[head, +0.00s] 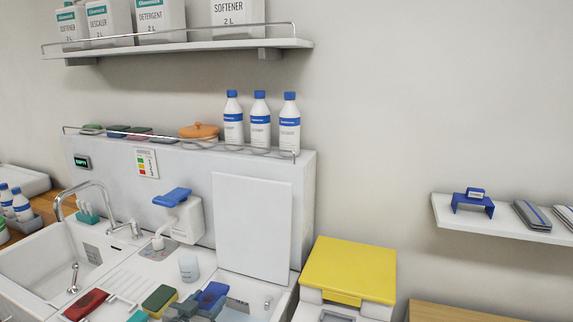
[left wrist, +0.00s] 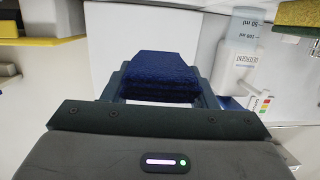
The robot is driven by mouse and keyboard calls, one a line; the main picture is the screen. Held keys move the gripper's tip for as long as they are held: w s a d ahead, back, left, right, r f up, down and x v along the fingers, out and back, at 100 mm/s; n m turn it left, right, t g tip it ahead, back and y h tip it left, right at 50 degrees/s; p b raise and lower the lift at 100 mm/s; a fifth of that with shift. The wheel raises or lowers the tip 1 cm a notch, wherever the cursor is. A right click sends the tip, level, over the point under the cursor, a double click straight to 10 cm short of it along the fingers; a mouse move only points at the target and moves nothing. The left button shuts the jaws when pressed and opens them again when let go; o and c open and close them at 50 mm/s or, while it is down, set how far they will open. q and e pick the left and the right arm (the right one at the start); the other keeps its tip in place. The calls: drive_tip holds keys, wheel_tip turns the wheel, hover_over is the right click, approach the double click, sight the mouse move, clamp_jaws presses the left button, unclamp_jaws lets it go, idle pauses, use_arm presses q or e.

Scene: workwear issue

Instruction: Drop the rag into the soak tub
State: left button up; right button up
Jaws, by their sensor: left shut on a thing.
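The rag is a folded dark blue cloth (head: 213,293). It also fills the space between the fingers in the left wrist view (left wrist: 162,72). My left gripper (head: 203,304) is shut on the rag and holds it at the front of the counter, by the left side of the soak tub. The soak tub (head: 281,303) is a pale basin let into the white counter, with a grey-blue patch inside. The gripper and rag cover part of its left side, and the frame cuts off its front. I cannot tell the rag's height above the tub. My right gripper is in neither view.
A clear measuring cup (head: 189,266) and a white dispenser with a blue top (head: 183,220) stand behind the gripper. A green and yellow sponge (head: 160,299) and a red one (head: 86,304) lie left. A white upright panel (head: 252,228) rises behind the tub; a yellow-lidded bin (head: 348,268) stands right.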

use_arm(q)
drive_tip(key=shift+r, duration=0.1)
drive_tip(key=o, duration=1.1)
drive_tip(key=shift+c, duration=0.2)
drive_tip(key=shift+s, duration=0.1)
drive_tip(key=shift+s+a, duration=0.1)
drive_tip(key=shift+s, duration=0.15)
drive_tip(key=b+v, duration=0.2)
drive_tip(key=v, duration=0.8)
drive_tip(key=shift+b, duration=0.35)
